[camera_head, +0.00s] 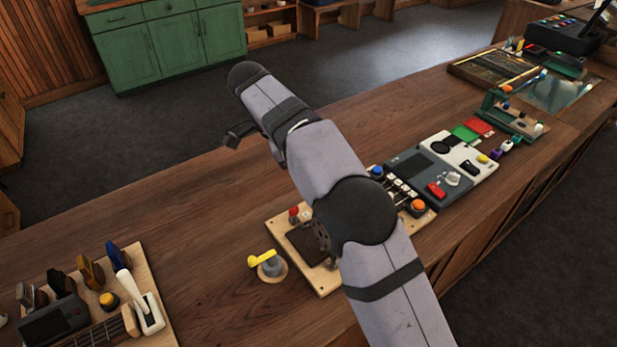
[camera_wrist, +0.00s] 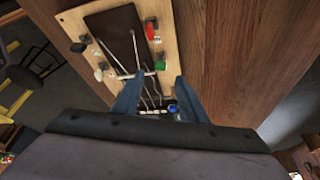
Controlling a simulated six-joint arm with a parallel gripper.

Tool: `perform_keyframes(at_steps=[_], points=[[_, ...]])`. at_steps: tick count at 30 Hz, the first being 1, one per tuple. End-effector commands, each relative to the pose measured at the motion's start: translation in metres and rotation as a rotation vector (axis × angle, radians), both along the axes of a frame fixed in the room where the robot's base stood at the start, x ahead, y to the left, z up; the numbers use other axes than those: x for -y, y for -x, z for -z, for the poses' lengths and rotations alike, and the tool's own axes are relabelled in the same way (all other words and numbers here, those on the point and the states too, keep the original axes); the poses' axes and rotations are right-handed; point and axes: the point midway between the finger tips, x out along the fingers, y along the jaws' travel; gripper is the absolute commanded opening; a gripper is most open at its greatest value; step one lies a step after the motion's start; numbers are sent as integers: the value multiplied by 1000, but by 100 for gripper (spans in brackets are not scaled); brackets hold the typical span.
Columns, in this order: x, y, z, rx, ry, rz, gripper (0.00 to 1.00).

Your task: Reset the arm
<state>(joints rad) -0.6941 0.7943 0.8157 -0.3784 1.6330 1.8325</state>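My arm rises from the bottom of the head view and reaches over the counter. My gripper (camera_head: 238,135) is at its far end, partly hidden behind the arm, and looks raised above the counter. In the wrist view my gripper (camera_wrist: 157,88) shows two blue-grey fingers standing apart, with no held thing visible between them. A pale wooden board (camera_wrist: 75,22) with a dark strip, strings and coloured pegs lies below and beyond the fingers. A wooden board (camera_head: 325,280) also lies under my arm in the head view, partly hidden by it.
A yellow-handled knob (camera_head: 262,258) stands left of the board. A tool board (camera_head: 155,270) is at lower left. Grey devices (camera_head: 410,165) and a green-ended stand (camera_head: 515,120) line the right. The counter (camera_head: 190,215) is clear between. Green cabinets (camera_head: 170,45) stand behind.

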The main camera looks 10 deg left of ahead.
Motion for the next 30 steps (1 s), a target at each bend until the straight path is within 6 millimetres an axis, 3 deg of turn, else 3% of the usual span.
perform_keyframes(at_steps=[14, 17, 20, 23, 30], points=[[0, 0, 0, -1, 1, -1, 39], [11, -6, 2, -10, -5, -5, 39], [35, -19, 7, -28, -19, -17, 39], [73, -38, 15, -53, -44, -41, 39], [206, -70, 39, -85, -129, -118, 39]])
